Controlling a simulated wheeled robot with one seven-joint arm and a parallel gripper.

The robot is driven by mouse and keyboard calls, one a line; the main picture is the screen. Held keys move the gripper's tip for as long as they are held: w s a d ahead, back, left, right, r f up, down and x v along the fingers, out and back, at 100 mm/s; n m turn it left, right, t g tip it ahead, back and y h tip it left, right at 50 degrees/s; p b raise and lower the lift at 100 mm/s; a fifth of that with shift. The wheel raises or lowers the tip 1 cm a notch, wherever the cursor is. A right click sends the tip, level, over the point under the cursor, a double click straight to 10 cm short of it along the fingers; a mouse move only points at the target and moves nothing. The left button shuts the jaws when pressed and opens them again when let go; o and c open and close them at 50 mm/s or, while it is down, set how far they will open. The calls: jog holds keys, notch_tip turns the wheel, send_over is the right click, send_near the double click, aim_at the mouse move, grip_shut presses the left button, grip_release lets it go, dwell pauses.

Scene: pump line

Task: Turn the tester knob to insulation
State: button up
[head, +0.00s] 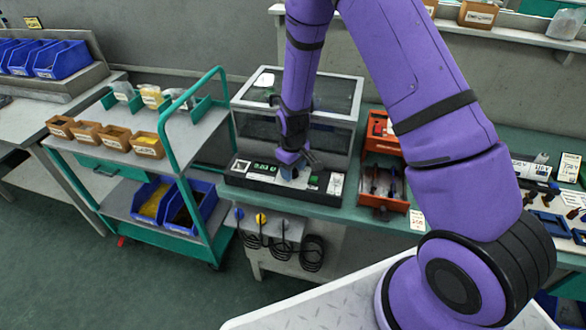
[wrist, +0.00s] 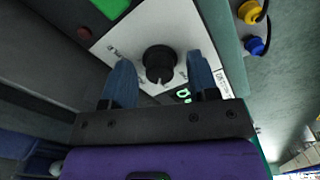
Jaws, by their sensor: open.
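The tester (head: 265,177) is a dark box with a clear-walled chamber, standing on the green bench in the head view. Its front panel carries a lit green display (head: 264,166). In the wrist view, the black round knob (wrist: 159,62) sits on a white label plate (wrist: 140,35). The small print around it is too blurred to read. My gripper (wrist: 162,80) is open, with one blue finger on each side of the knob and gaps showing between. In the head view, my gripper (head: 290,168) is at the front panel and hides the knob.
Beside the knob are a green button (wrist: 112,6) and a small red one (wrist: 84,32). Yellow (wrist: 249,12) and blue (wrist: 254,45) plugs with cables hang at the bench front. A red drawer box (head: 383,180) stands right of the tester, and a green trolley (head: 165,150) stands left.

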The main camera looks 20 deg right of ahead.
jog(key=c, duration=0.9)
jog(key=shift+m, duration=0.3)
jog(key=m, duration=0.3)
jog(key=shift+m, duration=2)
jog(key=o, duration=0.9)
